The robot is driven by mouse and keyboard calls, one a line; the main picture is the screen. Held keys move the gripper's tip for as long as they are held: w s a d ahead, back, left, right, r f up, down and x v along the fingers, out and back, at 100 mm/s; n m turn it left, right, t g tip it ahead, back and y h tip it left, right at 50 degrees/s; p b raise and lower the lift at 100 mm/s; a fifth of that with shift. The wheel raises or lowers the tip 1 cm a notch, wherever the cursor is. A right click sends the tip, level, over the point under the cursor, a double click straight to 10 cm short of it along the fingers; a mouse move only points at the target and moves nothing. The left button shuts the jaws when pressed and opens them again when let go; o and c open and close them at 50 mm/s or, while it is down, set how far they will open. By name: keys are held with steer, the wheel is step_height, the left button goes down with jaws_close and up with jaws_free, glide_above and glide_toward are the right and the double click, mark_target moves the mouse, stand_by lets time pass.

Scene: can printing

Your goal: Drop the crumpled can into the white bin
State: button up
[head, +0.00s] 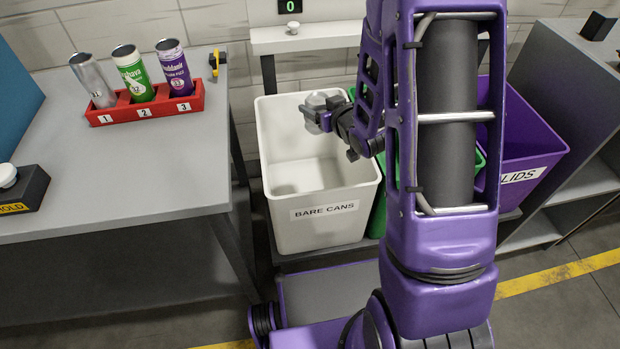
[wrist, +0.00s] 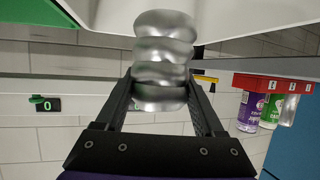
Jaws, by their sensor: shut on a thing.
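The crumpled can (wrist: 163,55) is bare silver metal with dented rings, and it fills the space between my fingers in the wrist view. It also shows in the head view as a small silver shape (head: 317,100). My gripper (head: 322,117) is shut on the can; its two dark fingers show in the wrist view (wrist: 161,90). The white bin (head: 322,232) is labelled "BARE CANS". In the head view my gripper and the can appear over the bin's upper right part. The visible floor of the bin looks empty.
A green bin (head: 378,205) stands partly hidden behind my arm, with a purple "LIDS" bin (head: 525,150) to its right. On the left table (head: 150,185), a red rack (head: 150,108) holds a silver, a green and a purple can. A counter (head: 292,5) reads 0.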

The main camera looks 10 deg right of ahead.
step_height(320, 180, down, 5)
steer(key=b, duration=0.3)
steer(key=o, duration=1.3)
